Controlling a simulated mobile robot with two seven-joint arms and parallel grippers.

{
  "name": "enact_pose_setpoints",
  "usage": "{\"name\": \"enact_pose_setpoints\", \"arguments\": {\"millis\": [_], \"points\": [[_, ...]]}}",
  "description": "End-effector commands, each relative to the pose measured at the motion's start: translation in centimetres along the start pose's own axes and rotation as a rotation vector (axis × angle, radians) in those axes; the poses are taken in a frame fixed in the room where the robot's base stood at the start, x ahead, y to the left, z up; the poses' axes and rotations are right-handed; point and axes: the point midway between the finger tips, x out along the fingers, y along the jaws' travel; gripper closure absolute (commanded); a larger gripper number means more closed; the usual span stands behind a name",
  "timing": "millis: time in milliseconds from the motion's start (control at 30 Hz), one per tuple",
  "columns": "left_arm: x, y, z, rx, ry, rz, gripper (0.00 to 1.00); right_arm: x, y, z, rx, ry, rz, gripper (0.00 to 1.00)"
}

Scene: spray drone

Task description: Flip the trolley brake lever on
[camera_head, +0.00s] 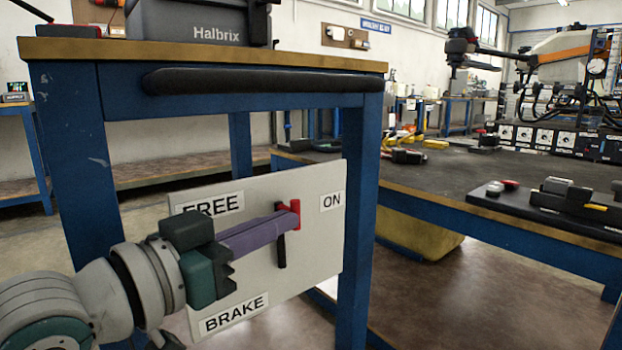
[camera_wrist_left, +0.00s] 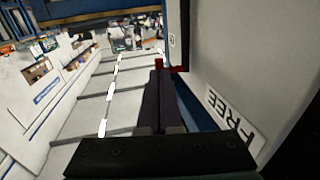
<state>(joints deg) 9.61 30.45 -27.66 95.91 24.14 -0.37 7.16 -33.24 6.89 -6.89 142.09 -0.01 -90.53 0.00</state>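The brake panel (camera_head: 322,262) is a pale plate on the trolley's side, with FREE at upper left, ON at upper right and BRAKE below. The red brake lever (camera_head: 295,208) stands near the top of a dark slot (camera_head: 281,250), between the FREE and ON labels. My left gripper (camera_head: 286,219) reaches in from the left, its purple fingers together and their tips at the lever, partly covering it. In the left wrist view the red lever (camera_wrist_left: 180,68) shows at the fingertips (camera_wrist_left: 159,72); no part of it is visible between the fingers. My right gripper is out of view.
The blue trolley (camera_head: 360,200) has a black handle bar (camera_head: 260,79) above the panel and a dark Halbrix case (camera_head: 200,22) on top. A workbench (camera_head: 450,175) with tools stands at the right. Open floor shows beneath it.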

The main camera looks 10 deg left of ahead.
Motion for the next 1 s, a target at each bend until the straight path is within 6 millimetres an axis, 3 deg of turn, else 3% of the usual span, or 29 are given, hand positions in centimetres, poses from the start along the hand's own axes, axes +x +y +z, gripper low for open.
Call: {"name": "enact_pose_setpoints", "arguments": {"millis": [33, 100, 400, 600, 1000], "points": [[0.5, 0.1, -1.9, 0.009, -0.041, 0.000, 1.00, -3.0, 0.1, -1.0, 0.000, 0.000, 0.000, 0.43], [1.1, 0.2, -2.1, 0.022, -0.106, 0.000, 1.00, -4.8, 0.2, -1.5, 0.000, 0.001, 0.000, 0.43], [3.9, 0.7, -1.9, 0.079, -0.382, 0.000, 1.00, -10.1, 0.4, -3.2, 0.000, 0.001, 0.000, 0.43], [5.5, 1.1, -0.8, 0.107, -0.537, 0.000, 1.00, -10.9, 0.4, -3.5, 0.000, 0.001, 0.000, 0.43], [7.8, 1.6, 0.4, 0.105, -0.528, 0.000, 1.00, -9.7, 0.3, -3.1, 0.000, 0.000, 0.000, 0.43]]}}
